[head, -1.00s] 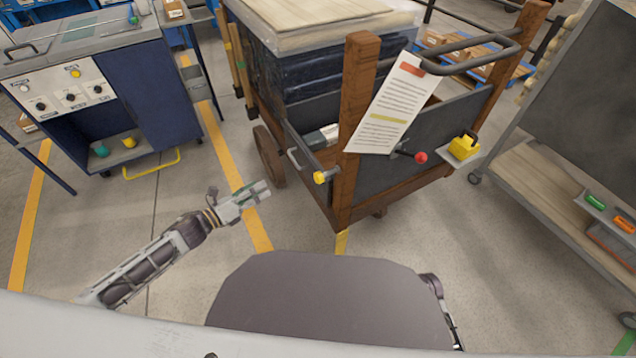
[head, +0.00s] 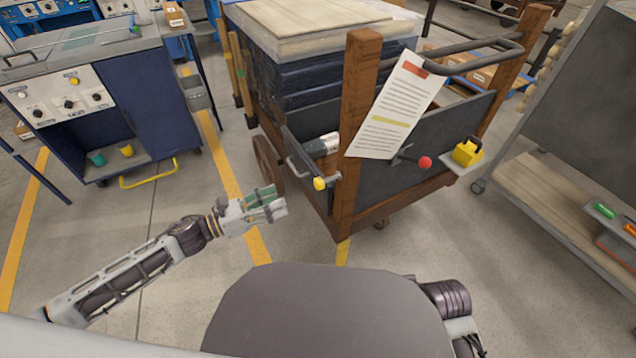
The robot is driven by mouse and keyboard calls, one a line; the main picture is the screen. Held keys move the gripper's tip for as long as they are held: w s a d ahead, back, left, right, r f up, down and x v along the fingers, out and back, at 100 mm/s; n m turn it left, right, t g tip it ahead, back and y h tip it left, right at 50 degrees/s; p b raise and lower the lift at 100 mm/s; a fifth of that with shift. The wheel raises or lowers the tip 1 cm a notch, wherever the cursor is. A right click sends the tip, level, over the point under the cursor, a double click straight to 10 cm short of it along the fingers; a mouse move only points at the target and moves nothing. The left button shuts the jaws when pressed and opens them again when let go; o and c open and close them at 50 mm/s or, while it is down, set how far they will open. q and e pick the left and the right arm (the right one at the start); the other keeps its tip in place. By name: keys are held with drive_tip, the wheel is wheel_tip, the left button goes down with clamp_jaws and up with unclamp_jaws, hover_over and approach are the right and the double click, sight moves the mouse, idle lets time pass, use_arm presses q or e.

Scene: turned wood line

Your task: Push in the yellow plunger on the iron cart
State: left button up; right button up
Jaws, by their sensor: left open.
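The iron cart (head: 352,190) stands ahead with rusty brown posts and dark side panels. The yellow plunger (head: 320,184) sticks out at its lower near-left corner, beside a grey bar handle. A red-knobbed lever (head: 424,162) is on the near panel, and a yellow padlock-like block (head: 467,152) sits on a small shelf at the right post. My left gripper (head: 277,203) is open and empty, left of and a little below the plunger in the picture, apart from it. My right arm shows only partly at the lower right; its gripper is out of view.
A paper sheet (head: 397,108) hangs on the cart's near post. A blue control cabinet (head: 157,108) stands at the left and a wood-shelved rack (head: 545,190) at the right. Floor between cabinet and cart is clear, marked with yellow lines.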

sight(315, 184)
use_arm(q)
drive_tip(key=shift+w+d, duration=0.1)
drive_tip(key=shift+d, duration=0.05)
use_arm(e)
drive_tip(key=shift+f, duration=0.1)
use_arm(q)
drive_tip(key=shift+b+x, duration=0.55)
drive_tip(key=shift+x, duration=3.7)
drive_tip(key=shift+b+x, duration=0.3)
drive_tip(key=shift+x, duration=2.1)
use_arm(e)
drive_tip(key=shift+t+y, duration=0.3)
drive_tip(key=shift+w+a+f, duration=0.1)
drive_tip(key=shift+a+f, duration=0.1)
drive_tip(key=shift+f, duration=0.5)
drive_tip(key=shift+a+f, duration=0.2)
drive_tip(key=shift+f, duration=0.5)
drive_tip(key=shift+w+a+f, duration=0.1)
drive_tip(key=shift+a+f, duration=0.1)
drive_tip(key=shift+f, duration=0.5)
use_arm(q)
drive_tip(key=c, duration=0.6)
clamp_jaws()
use_arm(e)
drive_tip(key=shift+w+r, duration=0.35)
drive_tip(key=shift+r, duration=0.05)
